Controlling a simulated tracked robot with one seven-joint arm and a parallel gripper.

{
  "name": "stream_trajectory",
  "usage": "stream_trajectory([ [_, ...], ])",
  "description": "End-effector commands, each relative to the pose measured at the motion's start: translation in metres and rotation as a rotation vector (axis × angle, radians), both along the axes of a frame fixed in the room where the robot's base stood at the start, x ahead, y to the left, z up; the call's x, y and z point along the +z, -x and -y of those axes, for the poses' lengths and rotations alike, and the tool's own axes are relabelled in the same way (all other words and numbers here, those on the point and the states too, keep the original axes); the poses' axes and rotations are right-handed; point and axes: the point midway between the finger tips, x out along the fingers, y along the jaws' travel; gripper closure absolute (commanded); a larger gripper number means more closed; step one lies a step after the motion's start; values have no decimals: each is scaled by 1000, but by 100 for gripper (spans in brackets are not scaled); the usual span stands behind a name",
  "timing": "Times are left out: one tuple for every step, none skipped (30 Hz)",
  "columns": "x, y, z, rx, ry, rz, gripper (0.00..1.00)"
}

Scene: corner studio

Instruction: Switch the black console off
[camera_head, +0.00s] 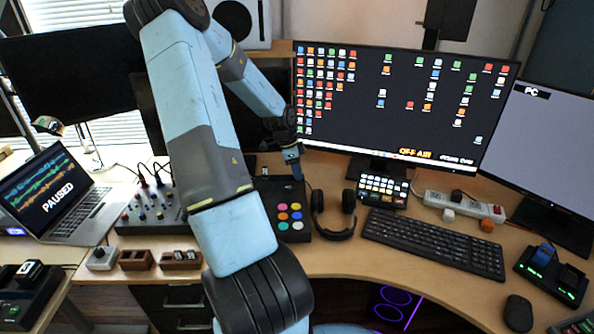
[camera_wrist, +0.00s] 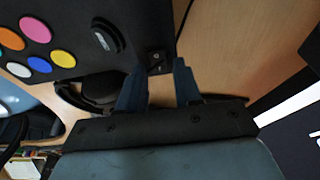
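The black console (camera_head: 268,190) with coloured round buttons stands on the desk right of my arm, partly hidden by it. In the wrist view the console (camera_wrist: 95,62) fills the upper left, with a dark oblong fitting (camera_wrist: 105,40) that looks like a switch and a small round fitting (camera_wrist: 156,58) near its edge. My gripper (camera_head: 292,160) is at the console's far end. In the wrist view its two blue fingers (camera_wrist: 158,84) are apart with nothing held between them, beside the console's edge. Whether they touch it I cannot tell.
Headphones (camera_head: 334,214) lie right of the console. A button pad (camera_head: 384,190), keyboard (camera_head: 433,241) and power strip (camera_head: 463,206) lie farther right. A wide monitor (camera_head: 400,105) stands behind. A mixer (camera_head: 153,208) and laptop (camera_head: 62,195) are at left.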

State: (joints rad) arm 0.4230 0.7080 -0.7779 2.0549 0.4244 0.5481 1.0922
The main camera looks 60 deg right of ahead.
Motion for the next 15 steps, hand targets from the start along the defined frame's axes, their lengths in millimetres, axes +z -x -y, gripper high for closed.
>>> stream_trajectory([
  [0,0,0,0,0,0,61],
  [0,0,0,0,0,0,58],
  [0,0,0,0,0,0,55],
  [0,0,0,0,0,0,55],
  [0,0,0,0,0,0,55],
  [0,0,0,0,0,0,55],
  [0,0,0,0,0,0,55],
  [0,0,0,0,0,0,55],
  [0,0,0,0,1,1,55],
  [1,0,0,0,1,1,55],
  [2,0,0,0,1,1,55],
  [3,-1,0,1,2,1,55],
  [5,-2,0,1,2,1,55],
  [8,-2,-1,2,2,2,55],
  [12,-3,-1,2,2,2,55],
])
